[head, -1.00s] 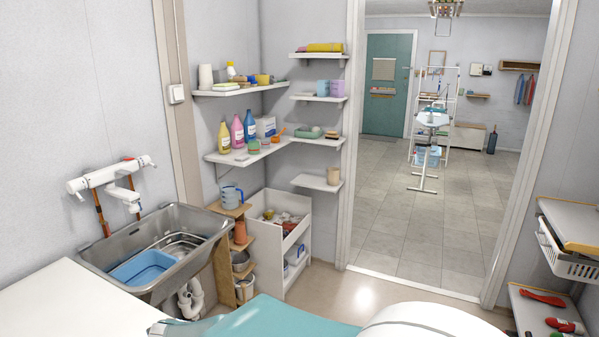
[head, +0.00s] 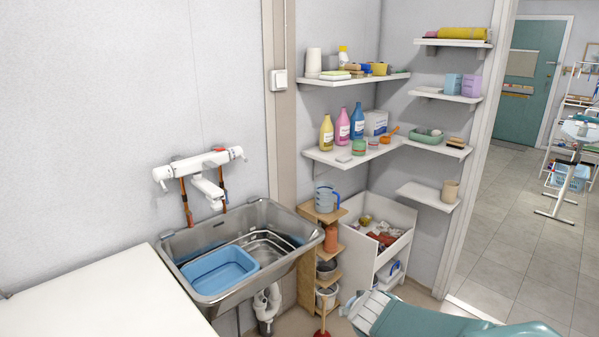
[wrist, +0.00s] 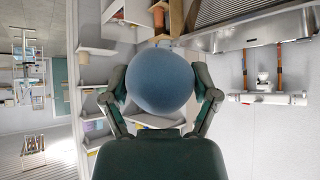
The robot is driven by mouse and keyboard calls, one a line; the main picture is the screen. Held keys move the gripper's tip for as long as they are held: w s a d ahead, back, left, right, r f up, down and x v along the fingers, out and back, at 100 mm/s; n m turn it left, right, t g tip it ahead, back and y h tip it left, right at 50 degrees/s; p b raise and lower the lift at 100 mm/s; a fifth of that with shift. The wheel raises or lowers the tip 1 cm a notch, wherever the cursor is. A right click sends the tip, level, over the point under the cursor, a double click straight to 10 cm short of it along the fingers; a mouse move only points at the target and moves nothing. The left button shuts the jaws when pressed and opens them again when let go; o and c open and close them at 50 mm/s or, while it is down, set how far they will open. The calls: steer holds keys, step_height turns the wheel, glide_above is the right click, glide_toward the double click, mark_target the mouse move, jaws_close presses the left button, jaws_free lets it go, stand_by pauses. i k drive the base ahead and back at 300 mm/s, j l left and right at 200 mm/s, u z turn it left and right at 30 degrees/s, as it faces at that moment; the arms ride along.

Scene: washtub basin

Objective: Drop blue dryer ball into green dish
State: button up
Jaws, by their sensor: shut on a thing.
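The blue dryer ball (wrist: 160,80) fills the middle of the wrist view. My gripper (wrist: 160,88) is shut on it, one dark finger on each side. A green dish (head: 423,139) rests on the right-hand part of the middle corner shelf in the head view. A small pale round thing shows in the dish.
The middle shelf (head: 335,157) also holds bottles, tubs and a brown block stack beside the dish. Other shelves sit above and below. A metal sink (head: 190,242) with a blue basin (head: 220,268) stands left. A doorway opens at right.

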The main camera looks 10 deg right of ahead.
mark_target(424, 140)
steer(key=i+l, duration=0.45)
steer(key=l, duration=0.15)
steer(key=i+l, duration=0.5)
steer(key=l, duration=0.15)
steer(key=i+l, duration=0.45)
steer(key=l, duration=0.15)
steer(key=i+l, duration=0.5)
steer(key=l, duration=0.15)
